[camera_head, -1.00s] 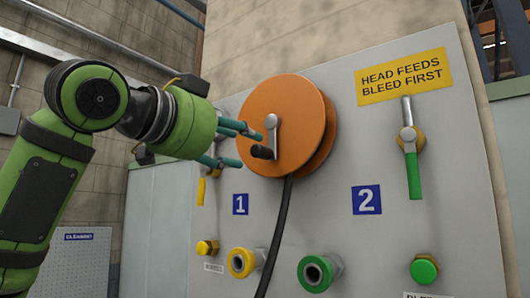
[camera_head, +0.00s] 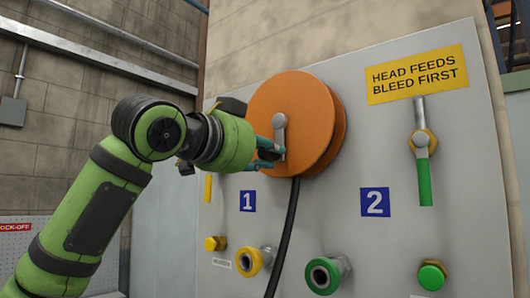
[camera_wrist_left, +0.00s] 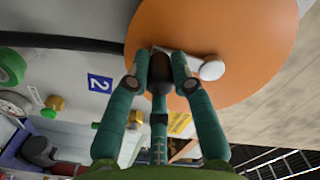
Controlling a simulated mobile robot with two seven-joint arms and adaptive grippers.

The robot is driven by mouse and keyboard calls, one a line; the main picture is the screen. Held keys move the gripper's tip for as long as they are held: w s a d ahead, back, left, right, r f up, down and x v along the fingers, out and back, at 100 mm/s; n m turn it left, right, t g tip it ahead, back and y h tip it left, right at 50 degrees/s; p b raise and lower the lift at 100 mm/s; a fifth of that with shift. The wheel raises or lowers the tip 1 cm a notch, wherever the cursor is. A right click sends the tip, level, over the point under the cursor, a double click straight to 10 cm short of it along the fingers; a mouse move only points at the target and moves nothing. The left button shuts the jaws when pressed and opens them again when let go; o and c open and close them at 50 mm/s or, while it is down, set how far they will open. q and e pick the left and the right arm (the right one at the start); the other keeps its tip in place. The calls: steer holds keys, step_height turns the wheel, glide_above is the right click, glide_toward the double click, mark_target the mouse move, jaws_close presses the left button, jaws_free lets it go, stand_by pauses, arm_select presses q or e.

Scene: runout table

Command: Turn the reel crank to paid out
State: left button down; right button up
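The orange reel (camera_head: 312,110) is mounted on the grey panel, and its grey crank (camera_head: 280,135) hangs down from the hub. In the left wrist view the reel (camera_wrist_left: 245,45) fills the upper right. The crank's dark knob (camera_wrist_left: 160,75) sits between my left gripper's teal fingertips (camera_wrist_left: 161,62), which appear to bear on it from both sides. The crank's pale metal end (camera_wrist_left: 211,70) shows beside the right finger. In the head view my left gripper (camera_head: 268,154) reaches the crank's lower end from the left and hides the knob. My right gripper is out of view.
A black hose (camera_head: 286,230) hangs below the reel. Yellow (camera_head: 249,262) and green (camera_head: 323,275) couplings stick out of the lower panel. A green-handled valve (camera_head: 424,180) stands to the right under a yellow sign (camera_head: 417,75).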

arm_select(q)
steer(key=n, duration=0.1)
steer(key=s+d+n, duration=0.1)
steer(key=n, duration=0.1)
steer(key=shift+d+r+b, duration=0.1)
steer(key=shift+d+b, duration=0.15)
steer(key=shift+b, duration=0.05)
steer(key=shift+s+d+r+n, duration=0.25)
steer(key=shift+d+n, duration=0.15)
steer(key=shift+n, duration=0.6)
steer(key=shift+s+d+r+n, duration=0.2)
steer(key=shift+d+n, duration=0.15)
steer(key=shift+n, duration=0.65)
steer(key=c, duration=1.1)
jaws_free()
steer(key=shift+o, duration=0.2)
